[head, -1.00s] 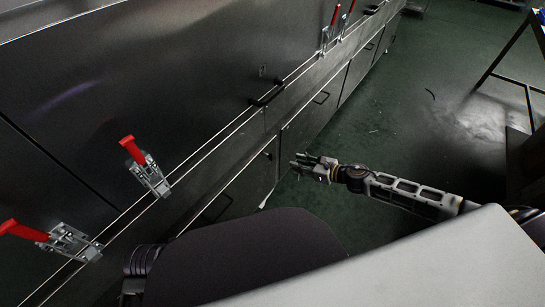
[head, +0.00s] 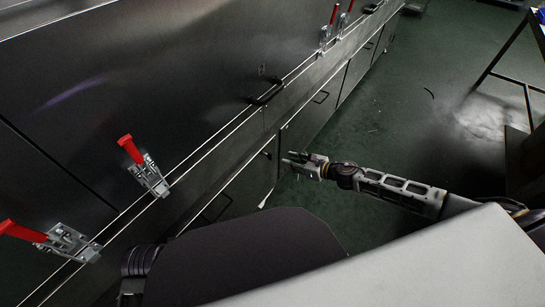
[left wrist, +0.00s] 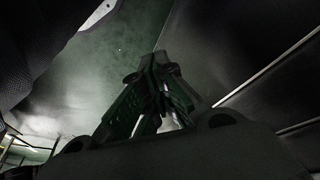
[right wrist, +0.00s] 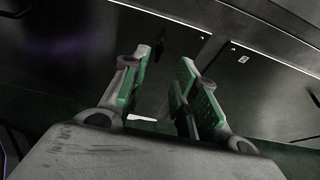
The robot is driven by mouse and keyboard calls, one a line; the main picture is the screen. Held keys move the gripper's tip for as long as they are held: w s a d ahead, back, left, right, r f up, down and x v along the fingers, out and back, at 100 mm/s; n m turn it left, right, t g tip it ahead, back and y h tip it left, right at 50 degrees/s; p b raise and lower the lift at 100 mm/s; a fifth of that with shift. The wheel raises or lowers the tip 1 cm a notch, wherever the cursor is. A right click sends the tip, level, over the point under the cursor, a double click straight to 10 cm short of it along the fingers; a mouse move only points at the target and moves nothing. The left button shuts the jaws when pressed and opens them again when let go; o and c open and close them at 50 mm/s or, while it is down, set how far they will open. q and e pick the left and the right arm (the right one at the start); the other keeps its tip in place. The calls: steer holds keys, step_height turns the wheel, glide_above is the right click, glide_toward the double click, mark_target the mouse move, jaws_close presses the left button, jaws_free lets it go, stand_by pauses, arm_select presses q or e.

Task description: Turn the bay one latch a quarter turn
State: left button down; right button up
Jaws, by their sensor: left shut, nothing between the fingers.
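Two red-handled metal latches sit on the dark dryer wall, a middle-left latch (head: 148,170) and a lower-left latch (head: 62,241). Two more red-handled latches (head: 334,30) are far along the wall. I cannot tell which belongs to bay one. My right gripper (head: 288,163) is open and empty, in front of the lower panels and apart from these latches. In the right wrist view its spread fingers (right wrist: 162,75) face a dark panel. My left gripper (left wrist: 160,62) shows in the left wrist view, shut and empty beside a dark panel; it is hidden in the head view.
A black bar handle (head: 265,96) sticks out from the wall, with lower panels (head: 245,185) beneath. The green floor (head: 400,110) is clear to the right of the wall. A dark-legged table (head: 510,80) stands at the far right.

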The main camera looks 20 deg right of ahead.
steer(key=b+x, duration=0.1)
steer(key=x, duration=0.9)
steer(key=shift+w, duration=0.15)
stand_by(0.5)
steer(key=shift+a, duration=0.15)
jaws_close()
